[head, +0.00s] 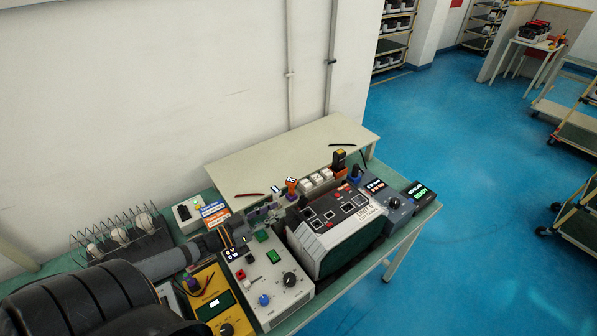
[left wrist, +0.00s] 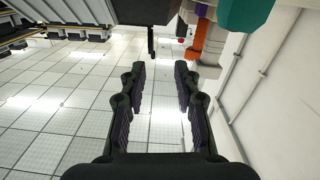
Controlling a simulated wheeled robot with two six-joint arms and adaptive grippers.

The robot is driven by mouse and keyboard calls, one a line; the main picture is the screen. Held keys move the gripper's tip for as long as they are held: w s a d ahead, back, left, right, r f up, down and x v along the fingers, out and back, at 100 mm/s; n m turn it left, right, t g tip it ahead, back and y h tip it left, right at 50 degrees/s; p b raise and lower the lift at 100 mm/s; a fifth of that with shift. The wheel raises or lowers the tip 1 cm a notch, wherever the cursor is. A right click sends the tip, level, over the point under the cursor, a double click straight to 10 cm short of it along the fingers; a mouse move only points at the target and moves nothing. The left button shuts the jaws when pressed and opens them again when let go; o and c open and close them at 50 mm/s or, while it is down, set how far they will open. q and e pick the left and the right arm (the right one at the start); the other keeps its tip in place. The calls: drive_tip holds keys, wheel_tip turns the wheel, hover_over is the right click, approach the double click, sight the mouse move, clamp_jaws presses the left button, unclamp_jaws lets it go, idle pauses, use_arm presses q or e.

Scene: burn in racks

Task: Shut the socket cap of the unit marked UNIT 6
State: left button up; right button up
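The unit marked UNIT 6 (head: 335,251) is a dark box with a light ribbed side and a panel of black and red parts, standing on the bench. Its label shows at the panel's right end. I cannot make out its socket cap or whether it is open; small grey parts (head: 262,213) lie by its back left. My left gripper (head: 233,240) is left of the unit, over the grey control box. In the left wrist view the left gripper (left wrist: 157,88) is open, with nothing between its fingers. My right gripper is not in view.
A grey control box (head: 268,276) and a yellow meter (head: 213,304) crowd the bench left of the unit. Dark boxes with displays (head: 392,205) stand to its right. A raised shelf (head: 285,155) runs behind, against the wall. A wire rack (head: 118,238) stands far left.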

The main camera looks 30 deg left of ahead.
sight(302, 196)
use_arm(q)
drive_tip(key=w+d+b, duration=0.1)
drive_tip(key=w+d+r+b, duration=0.1)
drive_tip(key=w+d+b, duration=0.1)
drive_tip(key=shift+w, duration=0.25)
drive_tip(key=x, duration=0.4)
drive_tip(key=shift+w+r, duration=0.25)
drive_tip(key=shift+w+d, duration=0.15)
drive_tip(key=shift+w+f, duration=0.15)
drive_tip(key=shift+w, duration=0.2)
drive_tip(key=shift+s, duration=0.1)
drive_tip(key=c, duration=0.6)
clamp_jaws()
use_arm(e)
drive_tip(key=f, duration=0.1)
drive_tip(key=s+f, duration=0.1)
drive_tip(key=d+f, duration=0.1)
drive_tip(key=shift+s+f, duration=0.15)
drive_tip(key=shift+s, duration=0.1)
